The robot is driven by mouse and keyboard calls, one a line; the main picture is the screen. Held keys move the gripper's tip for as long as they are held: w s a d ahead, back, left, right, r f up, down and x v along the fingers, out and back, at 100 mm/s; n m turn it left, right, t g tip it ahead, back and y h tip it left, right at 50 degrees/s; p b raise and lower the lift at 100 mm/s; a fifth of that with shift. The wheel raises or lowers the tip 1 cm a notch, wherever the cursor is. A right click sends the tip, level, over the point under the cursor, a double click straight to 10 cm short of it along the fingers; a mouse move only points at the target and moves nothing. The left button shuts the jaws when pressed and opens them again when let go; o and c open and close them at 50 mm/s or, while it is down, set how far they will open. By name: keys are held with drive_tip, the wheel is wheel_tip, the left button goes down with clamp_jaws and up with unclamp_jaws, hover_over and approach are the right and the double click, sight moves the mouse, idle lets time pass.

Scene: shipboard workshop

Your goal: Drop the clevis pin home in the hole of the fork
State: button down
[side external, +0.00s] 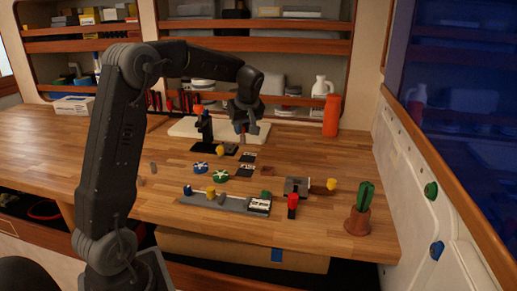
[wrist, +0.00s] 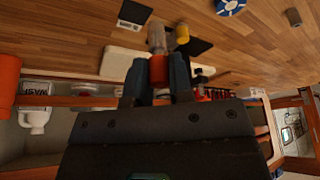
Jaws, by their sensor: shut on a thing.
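My gripper (side external: 243,126) hangs above the bench near the pale board in the side view. In the wrist view its two dark fingers (wrist: 158,72) are shut on the clevis pin (wrist: 157,38), with a red part between the fingers and a greyish shaft reaching out beyond the tips. In the side view the pin is small and points down, apart from the bench top. A grey metal block (side external: 297,186), which looks like the fork, stands on the bench to the right and nearer the camera. Its hole cannot be made out.
A grey fixture (side external: 222,203) with small knobs lies at the front. Blue (side external: 201,167) and green (side external: 220,176) round knobs lie mid-bench. A black stand (side external: 205,130) is left of my gripper.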

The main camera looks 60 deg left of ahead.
drive_tip(key=w+d+m+t, duration=0.1)
drive_tip(key=w+d, duration=0.3)
drive_tip(key=d, duration=0.4)
drive_tip(key=w+d+m+t, duration=0.1)
drive_tip(key=w+d+m, duration=0.3)
drive_tip(key=d, duration=0.5)
drive_tip(key=shift+w+d+h, duration=0.15)
drive_tip(key=shift+d+h, duration=0.1)
drive_tip(key=shift+h, duration=0.05)
hover_over(296, 179)
drive_tip(key=d, duration=0.1)
drive_tip(key=shift+s+f, duration=0.15)
drive_tip(key=shift+f, duration=1.3)
drive_tip(key=shift+s+f, duration=0.1)
drive_tip(key=shift+f, duration=1.35)
drive_tip(key=shift+f, duration=2.1)
drive_tip(key=c, duration=0.9)
unclamp_jaws()
drive_tip(key=shift+d, duration=0.1)
drive_tip(key=shift+c, duration=0.2)
drive_tip(key=shift+r, duration=0.15)
drive_tip(key=v, duration=1.3)
drive_tip(key=shift+r, duration=0.35)
drive_tip(key=shift+s+d, duration=0.1)
